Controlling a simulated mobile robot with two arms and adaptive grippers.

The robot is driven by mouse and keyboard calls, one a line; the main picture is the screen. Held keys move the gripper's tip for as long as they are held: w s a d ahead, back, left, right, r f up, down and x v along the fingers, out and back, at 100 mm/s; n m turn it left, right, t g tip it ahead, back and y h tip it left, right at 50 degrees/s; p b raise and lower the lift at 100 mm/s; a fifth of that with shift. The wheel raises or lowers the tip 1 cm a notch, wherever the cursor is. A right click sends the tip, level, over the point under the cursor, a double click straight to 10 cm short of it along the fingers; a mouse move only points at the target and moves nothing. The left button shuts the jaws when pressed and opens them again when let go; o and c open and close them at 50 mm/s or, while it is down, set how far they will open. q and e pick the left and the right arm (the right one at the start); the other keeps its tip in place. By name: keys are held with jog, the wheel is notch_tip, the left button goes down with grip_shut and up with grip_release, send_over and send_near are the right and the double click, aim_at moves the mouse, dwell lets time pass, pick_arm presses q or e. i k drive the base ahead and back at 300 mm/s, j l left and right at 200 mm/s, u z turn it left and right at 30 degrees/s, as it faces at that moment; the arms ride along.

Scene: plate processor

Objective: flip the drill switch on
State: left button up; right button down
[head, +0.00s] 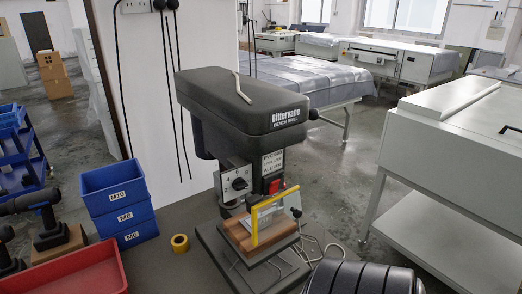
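Whether the switch is on or off is too small to tell. A round dial on a pale plate (238,183) sits to the left of the switch. A yellow-framed guard (255,222) stands in front, above a wooden block (238,238).
Stacked blue bins (120,205), a red tray (75,272) and a yellow tape roll (180,243) are left of the drill. A cable (335,243) lies at its right. A dark ribbed part, possibly mine, fills the bottom right. A light grey machine (455,150) stands right.

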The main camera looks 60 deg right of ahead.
aim_at(273, 188)
jog(key=z, duration=1.75)
